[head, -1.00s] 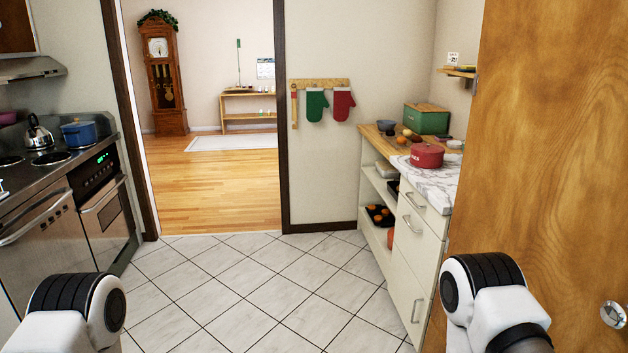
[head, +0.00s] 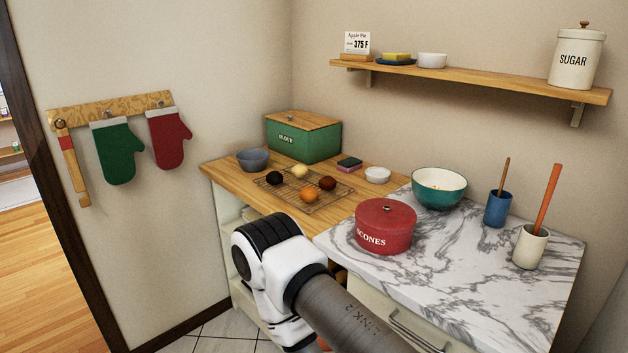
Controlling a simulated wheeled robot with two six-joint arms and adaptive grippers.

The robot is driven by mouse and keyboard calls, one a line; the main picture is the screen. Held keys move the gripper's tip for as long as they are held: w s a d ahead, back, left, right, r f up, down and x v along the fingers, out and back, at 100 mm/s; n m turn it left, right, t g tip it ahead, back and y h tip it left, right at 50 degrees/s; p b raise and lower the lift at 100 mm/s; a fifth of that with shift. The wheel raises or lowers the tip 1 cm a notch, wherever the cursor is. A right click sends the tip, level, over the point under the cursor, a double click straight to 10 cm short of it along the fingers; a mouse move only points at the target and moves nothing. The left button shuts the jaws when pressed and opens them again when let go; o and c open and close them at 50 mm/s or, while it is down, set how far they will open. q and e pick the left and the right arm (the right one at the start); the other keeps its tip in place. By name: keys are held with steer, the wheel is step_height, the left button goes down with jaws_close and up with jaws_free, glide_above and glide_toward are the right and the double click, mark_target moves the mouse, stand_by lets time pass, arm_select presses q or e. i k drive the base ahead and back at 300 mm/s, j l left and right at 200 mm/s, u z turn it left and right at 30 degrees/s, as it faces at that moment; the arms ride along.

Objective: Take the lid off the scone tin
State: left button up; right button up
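The scone tin (head: 384,238) is a round red tin lettered "SCONES". It stands upright on the marble slab near its front left edge. Its red lid (head: 386,213) sits on top, with a small knob. One of my arms is in front of the counter, just below and left of the tin in the picture, and does not appear to touch it. No gripper fingers show in the head view, so neither gripper's state is seen.
The marble slab (head: 470,270) also bears a teal bowl (head: 439,190), a blue cup (head: 498,209) and a cream crock (head: 530,248). A cooling rack (head: 310,197) with several round items and a green flour box (head: 303,140) stand left. A shelf (head: 480,80) hangs above.

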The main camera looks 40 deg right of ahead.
mark_target(387, 217)
steer(key=i+j+z, duration=0.1)
steer(key=i+z, duration=0.35)
steer(key=i+j+z, duration=0.25)
steer(key=i+z, duration=0.2)
steer(key=i+j+z, duration=0.8)
steer(key=j+z, duration=0.15)
